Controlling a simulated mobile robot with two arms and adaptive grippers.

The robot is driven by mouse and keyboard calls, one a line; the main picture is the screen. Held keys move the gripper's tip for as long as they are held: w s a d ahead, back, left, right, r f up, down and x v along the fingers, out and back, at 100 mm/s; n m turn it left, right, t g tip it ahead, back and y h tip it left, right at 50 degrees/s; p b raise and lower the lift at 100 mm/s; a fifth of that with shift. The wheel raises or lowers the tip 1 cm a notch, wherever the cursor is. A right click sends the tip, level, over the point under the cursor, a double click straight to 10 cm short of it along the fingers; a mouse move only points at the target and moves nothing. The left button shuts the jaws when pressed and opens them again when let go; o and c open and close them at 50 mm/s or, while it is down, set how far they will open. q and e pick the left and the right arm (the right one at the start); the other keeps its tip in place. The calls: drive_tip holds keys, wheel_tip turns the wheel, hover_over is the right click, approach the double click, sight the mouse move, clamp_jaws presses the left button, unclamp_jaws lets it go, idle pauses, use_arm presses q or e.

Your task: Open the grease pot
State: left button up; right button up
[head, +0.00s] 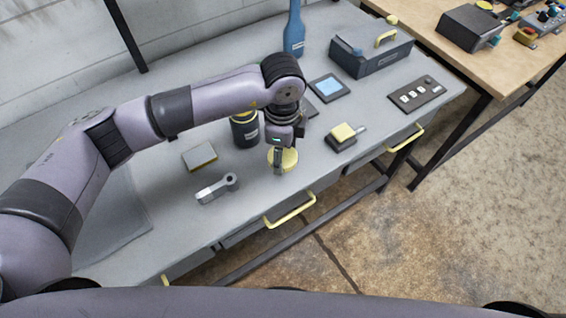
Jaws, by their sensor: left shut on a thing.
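A dark pot (245,133) with a pale label and some yellow at its top stands on the grey workbench, behind my left gripper and partly hidden by my arm. My left gripper (279,160) points down in front and to the right of the pot. It is shut on a round yellow lid (289,161), apart from the pot and near the bench's front edge. I cannot tell whether the lid touches the bench top. My right gripper is not in view.
A yellow-topped block (343,136), tablet (329,87), switch panel (416,94), toolbox (370,50) and blue bottle (294,32) are to the right or behind. The bench's left part is largely clear.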

use_arm(q)
wheel_tip(320, 180, down, 6)
drive_tip(key=shift+f+p, duration=0.2)
drive_tip(key=shift+p, duration=0.35)
drive_tip(key=shift+f, duration=0.25)
drive_tip(key=shift+f, duration=0.2)
drive_tip(key=o, duration=1.3)
drive_tip(key=shift+r, duration=0.2)
